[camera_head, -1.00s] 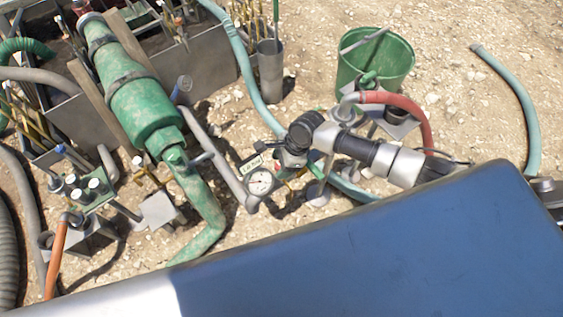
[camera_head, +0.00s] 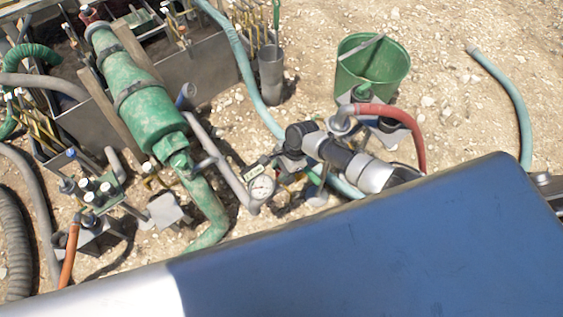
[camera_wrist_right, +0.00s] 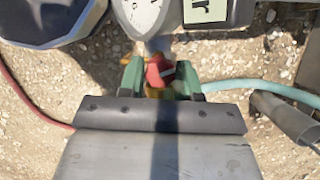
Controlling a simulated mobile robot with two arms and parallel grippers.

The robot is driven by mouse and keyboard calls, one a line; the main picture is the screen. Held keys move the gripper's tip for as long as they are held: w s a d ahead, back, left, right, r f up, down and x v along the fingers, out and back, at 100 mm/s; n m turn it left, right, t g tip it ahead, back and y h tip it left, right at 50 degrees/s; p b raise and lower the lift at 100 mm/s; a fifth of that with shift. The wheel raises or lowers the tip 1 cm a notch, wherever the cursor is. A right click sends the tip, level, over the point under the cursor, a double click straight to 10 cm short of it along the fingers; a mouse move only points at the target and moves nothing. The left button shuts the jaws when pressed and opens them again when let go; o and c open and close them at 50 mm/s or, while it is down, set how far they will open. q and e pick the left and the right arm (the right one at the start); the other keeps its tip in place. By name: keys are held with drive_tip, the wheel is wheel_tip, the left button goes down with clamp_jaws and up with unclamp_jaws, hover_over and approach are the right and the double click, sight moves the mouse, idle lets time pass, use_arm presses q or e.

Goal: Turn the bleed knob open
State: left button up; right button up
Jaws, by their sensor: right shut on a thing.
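The bleed knob looks like the small red knob (camera_wrist_right: 158,70) just below the gauge in the right wrist view, with yellow brass under it. My right gripper (camera_wrist_right: 161,78) has its green fingers on either side of the knob and is shut on it. In the head view the right gripper (camera_head: 283,163) is beside the pressure gauge (camera_head: 262,187), and its fingertips and the knob are hard to make out. The gauge also shows in the right wrist view (camera_wrist_right: 145,12). My left gripper is not in view.
A large green pipe (camera_head: 155,115) runs left of the gauge. A green bucket (camera_head: 370,70) stands behind my right arm, with a red hose (camera_head: 405,125) close to that arm. A light blue hose (camera_head: 505,95) lies on stony ground at the right.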

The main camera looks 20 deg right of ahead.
drive_tip(key=shift+a+r+n, duration=0.1)
drive_tip(key=shift+n, duration=0.4)
drive_tip(key=shift+n+g, duration=0.5)
drive_tip(key=shift+n, duration=0.5)
use_arm(q)
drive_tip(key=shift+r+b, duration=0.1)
drive_tip(key=shift+b, duration=0.2)
use_arm(e)
drive_tip(key=n+g+h, duration=0.1)
drive_tip(key=n, duration=0.4)
drive_tip(key=shift+w+n+g+h, duration=0.1)
drive_tip(key=shift+n+g+h, duration=0.3)
drive_tip(key=o, duration=0.9)
drive_tip(key=shift+w, duration=0.1)
use_arm(q)
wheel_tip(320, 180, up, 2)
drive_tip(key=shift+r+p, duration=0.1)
drive_tip(key=shift+p, duration=1)
use_arm(e)
drive_tip(key=v, duration=1)
drive_tip(key=shift+w+r, duration=0.1)
drive_tip(key=shift+r, duration=0.2)
